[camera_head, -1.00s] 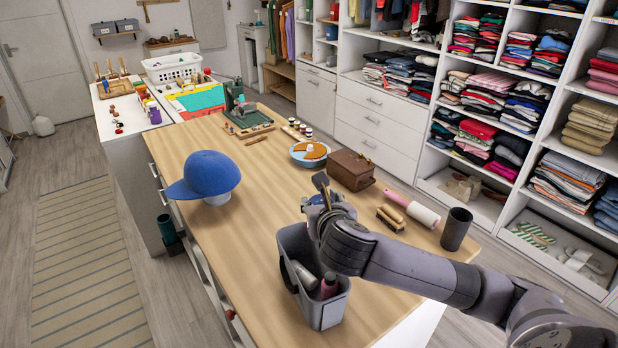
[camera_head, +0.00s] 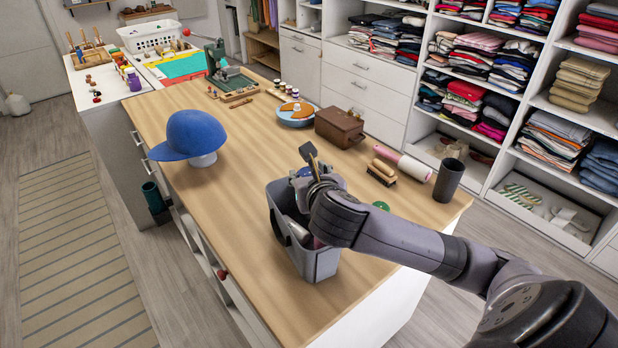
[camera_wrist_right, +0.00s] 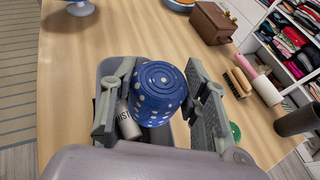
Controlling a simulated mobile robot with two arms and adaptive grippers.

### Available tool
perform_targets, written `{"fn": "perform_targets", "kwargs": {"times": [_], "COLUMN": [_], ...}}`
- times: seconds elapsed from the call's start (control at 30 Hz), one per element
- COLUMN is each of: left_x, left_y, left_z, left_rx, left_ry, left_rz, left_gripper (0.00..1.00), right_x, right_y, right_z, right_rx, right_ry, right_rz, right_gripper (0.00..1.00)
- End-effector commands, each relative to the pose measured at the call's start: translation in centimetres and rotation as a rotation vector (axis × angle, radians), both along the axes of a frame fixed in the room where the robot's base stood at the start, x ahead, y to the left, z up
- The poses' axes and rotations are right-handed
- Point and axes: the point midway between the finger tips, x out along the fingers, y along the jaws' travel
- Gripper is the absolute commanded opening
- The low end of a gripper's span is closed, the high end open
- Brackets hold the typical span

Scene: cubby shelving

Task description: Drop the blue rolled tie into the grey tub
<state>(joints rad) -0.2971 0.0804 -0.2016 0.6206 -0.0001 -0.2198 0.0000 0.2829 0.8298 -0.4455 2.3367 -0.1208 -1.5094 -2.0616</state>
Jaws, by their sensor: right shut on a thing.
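The blue rolled tie (camera_wrist_right: 158,90) with white dots is between the fingers of my right gripper (camera_wrist_right: 160,108) in the right wrist view. The gripper is shut on it. The grey tub (camera_head: 318,265) stands on the wooden counter, and its rim shows behind the tie in the wrist view (camera_wrist_right: 106,68). The tie and my right gripper (camera_head: 308,184) are over the tub. A light grey can or bottle (camera_wrist_right: 127,122) lies inside the tub. My arm hides part of the tub in the head view. My left gripper is out of view.
A blue cap (camera_head: 190,135) on a stand is at the left. A brown box (camera_head: 339,127), a brush (camera_head: 382,172), a lint roller (camera_head: 405,166) and a dark cup (camera_head: 448,180) stand right of the tub. The middle of the counter (camera_head: 240,195) is clear.

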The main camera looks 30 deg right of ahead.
Motion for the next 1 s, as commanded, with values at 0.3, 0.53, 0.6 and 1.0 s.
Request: {"fn": "perform_targets", "kwargs": {"times": [0.3, 0.53, 0.6, 1.0], "left_x": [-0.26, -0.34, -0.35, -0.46], "left_y": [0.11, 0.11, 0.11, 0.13], "left_z": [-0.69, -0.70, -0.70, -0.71], "left_rx": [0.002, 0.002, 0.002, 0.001], "left_ry": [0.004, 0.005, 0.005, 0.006], "left_rz": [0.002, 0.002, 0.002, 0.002], "left_gripper": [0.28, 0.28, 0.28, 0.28], "right_x": [-0.01, 0.00, 0.00, 0.00], "right_y": [0.01, 0.01, 0.01, 0.00], "right_z": [-0.42, -0.44, -0.45, -0.44], "right_rx": [0.000, 0.000, 0.000, -0.001], "right_ry": [-0.001, 0.000, 0.000, 0.000], "right_rz": [0.001, 0.001, 0.001, 0.000], "right_gripper": [0.15, 0.54, 0.58, 0.66]}}
